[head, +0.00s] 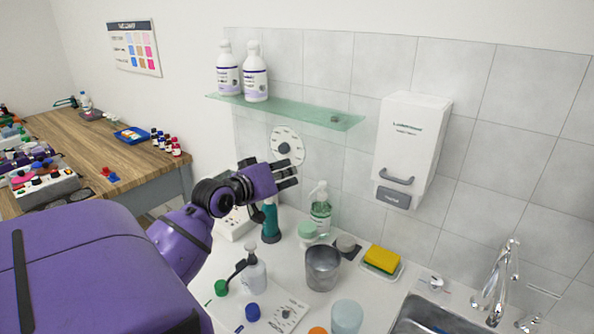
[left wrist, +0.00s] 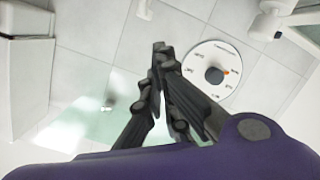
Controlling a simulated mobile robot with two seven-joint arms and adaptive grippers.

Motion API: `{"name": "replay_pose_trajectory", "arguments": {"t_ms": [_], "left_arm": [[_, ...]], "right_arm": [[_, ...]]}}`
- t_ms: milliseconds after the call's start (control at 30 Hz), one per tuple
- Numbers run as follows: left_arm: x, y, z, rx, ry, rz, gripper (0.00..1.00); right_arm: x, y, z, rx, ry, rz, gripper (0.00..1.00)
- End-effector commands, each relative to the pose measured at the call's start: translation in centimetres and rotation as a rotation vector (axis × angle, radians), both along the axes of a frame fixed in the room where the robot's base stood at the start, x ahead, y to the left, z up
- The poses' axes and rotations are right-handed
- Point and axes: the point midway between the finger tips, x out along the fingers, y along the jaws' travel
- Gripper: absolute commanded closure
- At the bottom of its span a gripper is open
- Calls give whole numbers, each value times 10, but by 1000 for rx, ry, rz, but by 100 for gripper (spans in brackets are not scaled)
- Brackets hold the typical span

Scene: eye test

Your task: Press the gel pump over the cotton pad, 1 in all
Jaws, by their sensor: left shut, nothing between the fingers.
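A clear pump bottle with green gel (head: 320,212) stands upright on the white counter against the tiled wall in the head view. A pale green round piece (head: 307,230) is just in front of it; I cannot tell whether this is the cotton pad. My left gripper (head: 293,175) is shut and empty, above the counter and left of the pump bottle's top, apart from it. Its closed fingers also show in the left wrist view (left wrist: 162,60), with no pump bottle visible there. My right gripper is not in view.
A glass shelf (head: 340,121) with two white bottles is above my gripper. A white dispenser (head: 412,140) hangs right. A grey cup (head: 322,267), a yellow sponge (head: 382,260), another pump bottle (head: 254,274) and a teal bottle (head: 271,222) crowd the counter. A sink tap (head: 497,285) is at right.

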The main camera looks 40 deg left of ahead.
Motion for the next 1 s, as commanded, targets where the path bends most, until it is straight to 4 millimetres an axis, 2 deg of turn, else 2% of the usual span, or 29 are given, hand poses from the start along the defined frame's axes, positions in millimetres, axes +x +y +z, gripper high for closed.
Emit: {"name": "replay_pose_trajectory", "arguments": {"t_ms": [100,300,600,1000], "left_arm": [[-20,-1,4,1,1,1,100],[-37,-3,8,0,-1,1,100],[-38,-3,10,0,-4,0,100],[-38,-3,10,0,-3,1,100]], "right_arm": [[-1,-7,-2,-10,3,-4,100],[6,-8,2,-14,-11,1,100],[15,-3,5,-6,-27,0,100],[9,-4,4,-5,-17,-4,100]]}}
